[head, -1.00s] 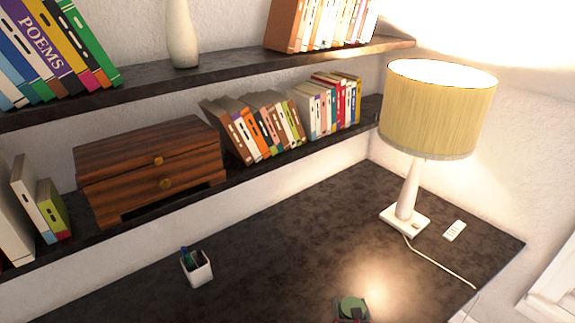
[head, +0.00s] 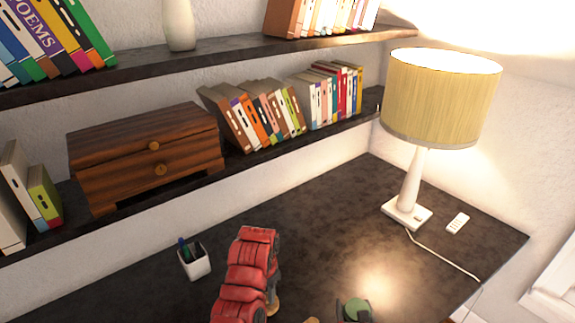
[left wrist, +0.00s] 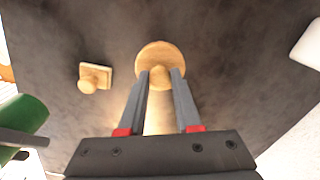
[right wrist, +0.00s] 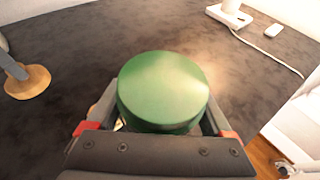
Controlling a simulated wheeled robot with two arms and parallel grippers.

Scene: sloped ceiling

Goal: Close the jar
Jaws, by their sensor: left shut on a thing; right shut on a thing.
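The green round jar (right wrist: 163,88) is between the fingers of my right gripper (right wrist: 165,125), which is shut on it. The jar also shows in the head view (head: 356,307) and at the left of the left wrist view (left wrist: 24,116). I cannot tell if its top is open. A round wooden lid with a knob (left wrist: 158,52) is held by its knob in my left gripper (left wrist: 161,78). The lid shows in the head view (head: 273,306), partly behind my red left arm, and at the left of the right wrist view (right wrist: 27,84), apart from the jar. Its height above the desk is unclear.
A small square wooden piece with a knob (left wrist: 94,77) lies on the dark desk (head: 330,220). A pen cup (head: 194,262) stands at the back left. A lamp (head: 408,205) and a white remote (head: 458,223) are at the back right. Shelves (head: 250,160) hang above.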

